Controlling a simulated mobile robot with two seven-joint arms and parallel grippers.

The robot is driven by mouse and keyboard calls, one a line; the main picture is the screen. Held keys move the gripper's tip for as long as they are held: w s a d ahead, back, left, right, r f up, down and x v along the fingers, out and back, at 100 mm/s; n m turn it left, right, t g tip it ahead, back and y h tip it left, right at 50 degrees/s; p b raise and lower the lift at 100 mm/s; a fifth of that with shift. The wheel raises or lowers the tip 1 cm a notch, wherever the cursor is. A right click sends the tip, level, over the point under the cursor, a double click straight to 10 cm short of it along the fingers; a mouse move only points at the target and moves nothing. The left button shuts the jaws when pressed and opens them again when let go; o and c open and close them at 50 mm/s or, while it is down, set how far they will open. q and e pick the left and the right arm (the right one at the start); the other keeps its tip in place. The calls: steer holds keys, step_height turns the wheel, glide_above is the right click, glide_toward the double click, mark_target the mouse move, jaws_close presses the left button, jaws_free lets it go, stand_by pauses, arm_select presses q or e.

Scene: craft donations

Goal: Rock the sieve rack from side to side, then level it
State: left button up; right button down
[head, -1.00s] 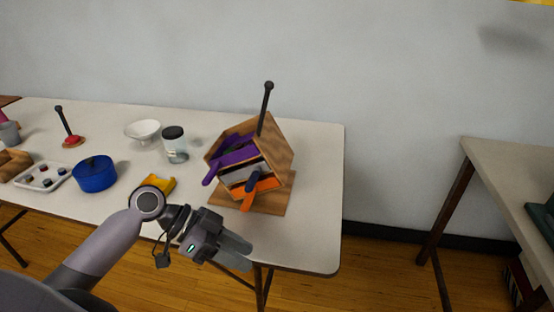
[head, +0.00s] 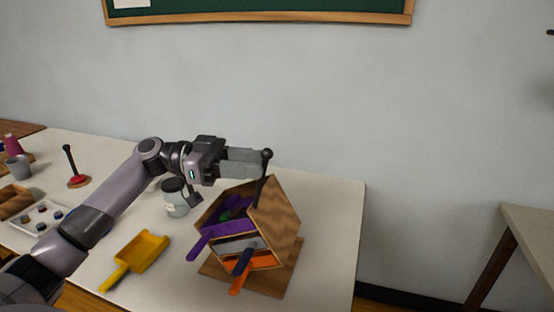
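The sieve rack (head: 277,222) is a wooden, angular housing on a flat wooden base plate (head: 272,283), on the table's right part. Its slots hold purple, grey and orange pieces with handles facing me. Its shelves slant up to the right, out of line with the base's front edge, so the housing looks tilted. A dark rod with a round knob (head: 267,154) rises from it. My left gripper (head: 264,164) is open, its fingertips at the rod just below the knob; I cannot tell whether they touch it. My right gripper is not in view.
A jar with a dark lid (head: 174,200) stands left of the rack, under my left arm. A yellow scoop (head: 140,255) lies in front. A white tray (head: 40,220) and a red-based stand (head: 79,181) are farther left. The table right of the rack is clear.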

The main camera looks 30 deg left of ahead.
arm_select(q)
steer(key=shift+p+x, duration=0.6)
steer(key=shift+x, duration=1.8)
jaws_close()
